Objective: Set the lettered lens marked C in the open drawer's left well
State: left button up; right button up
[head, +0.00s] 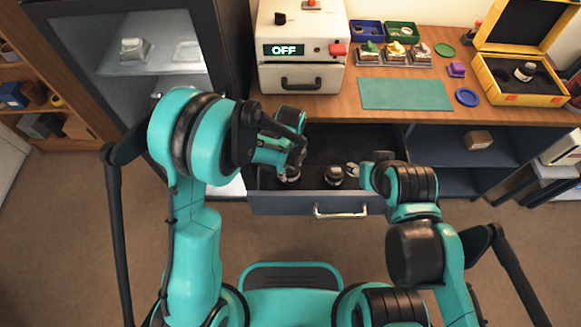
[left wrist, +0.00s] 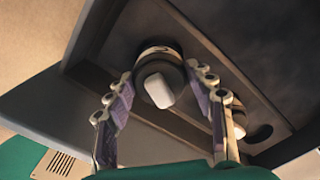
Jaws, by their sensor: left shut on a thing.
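The open drawer (head: 300,203) juts out below the bench top. My left gripper (head: 292,168) reaches down into its left part. In the left wrist view, my left gripper (left wrist: 165,125) has its fingers on both sides of a dark round lens (left wrist: 174,68) with a pale block-like face, and is shut on it. This lens also shows below the gripper in the head view (head: 290,178). No letter is readable, and whether the lens rests in the well is hidden. A second dark lens (head: 335,176) stands in the drawer to the right. My right gripper (head: 354,170) is small and partly hidden at the drawer's right side.
A box machine (head: 302,70) reading OFF stands on the bench behind the drawer. A teal mat (head: 405,94), small trays and an open yellow case (head: 518,98) are to the right. A dark round hole (left wrist: 260,133) shows in the drawer in the left wrist view.

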pick_arm(q)
jog(key=shift+f+b, duration=1.25)
jog(key=shift+f, duration=0.2)
jog(key=o, duration=1.2)
jog(key=shift+o, duration=0.5)
jog(key=shift+o, duration=1.3)
jog(key=shift+r+p, duration=3.1)
jog(key=shift+r, duration=1.45)
